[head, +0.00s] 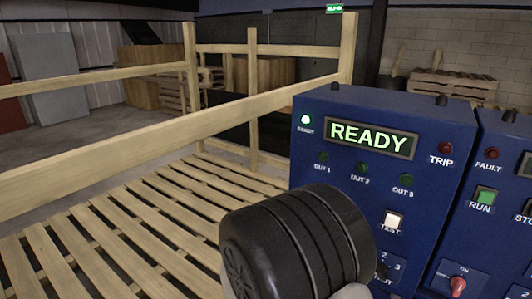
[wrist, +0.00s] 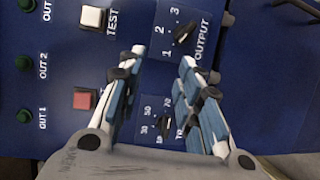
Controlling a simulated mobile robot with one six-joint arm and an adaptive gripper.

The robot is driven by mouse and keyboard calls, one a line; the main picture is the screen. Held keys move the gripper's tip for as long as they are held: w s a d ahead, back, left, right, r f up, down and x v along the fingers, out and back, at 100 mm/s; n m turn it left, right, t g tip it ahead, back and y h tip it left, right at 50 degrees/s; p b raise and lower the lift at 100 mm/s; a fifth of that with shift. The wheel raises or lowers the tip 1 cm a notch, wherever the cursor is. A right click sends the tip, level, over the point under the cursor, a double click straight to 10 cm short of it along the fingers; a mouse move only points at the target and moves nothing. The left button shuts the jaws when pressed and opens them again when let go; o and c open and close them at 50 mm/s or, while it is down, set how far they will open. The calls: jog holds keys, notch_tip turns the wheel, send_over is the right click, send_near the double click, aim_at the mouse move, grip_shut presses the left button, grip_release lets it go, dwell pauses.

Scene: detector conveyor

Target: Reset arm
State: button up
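A blue detector control panel (head: 340,110) stands at the right in the head view, and its display (head: 370,139) reads READY in green. The READY lamp (head: 305,120) is lit; the TRIP lamp (head: 446,148) looks dark red. In the wrist view my gripper (wrist: 162,57) is open and empty, facing the panel. The OUTPUT selector knob (wrist: 183,34) lies just beyond the fingertips, and a numbered dial (wrist: 165,123) shows between the fingers. A red button (wrist: 85,99) is left of the fingers. Contact with the panel cannot be told.
A second blue panel (head: 497,190) with a lit green RUN button (head: 485,196) and a red switch (head: 458,284) adjoins at the right. A wooden slatted platform with rails (head: 110,230) fills the left.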

jog(key=s+d+r+m+g+y, duration=0.2)
jog(key=s+d+m+g+y, duration=0.15)
jog(key=s, duration=0.55)
jog(key=s+d+r+m+g+y, duration=0.2)
jog(key=s+d+g, duration=0.25)
jog(key=s, duration=0.35)
jog(key=s+a+r+t+y, duration=0.1)
jog(key=s+a+t+y, duration=0.1)
jog(key=a+y, duration=0.2)
jog(key=s+a+r+m+t+y, duration=0.1)
jog(key=s+a+r+t+y, duration=0.1)
jog(key=a, duration=0.4)
jog(key=shift+s+a+r+y, duration=0.25)
jog(key=shift+s+y, duration=0.35)
jog(key=shift+y, duration=0.65)
jog(key=shift+c, duration=0.6)
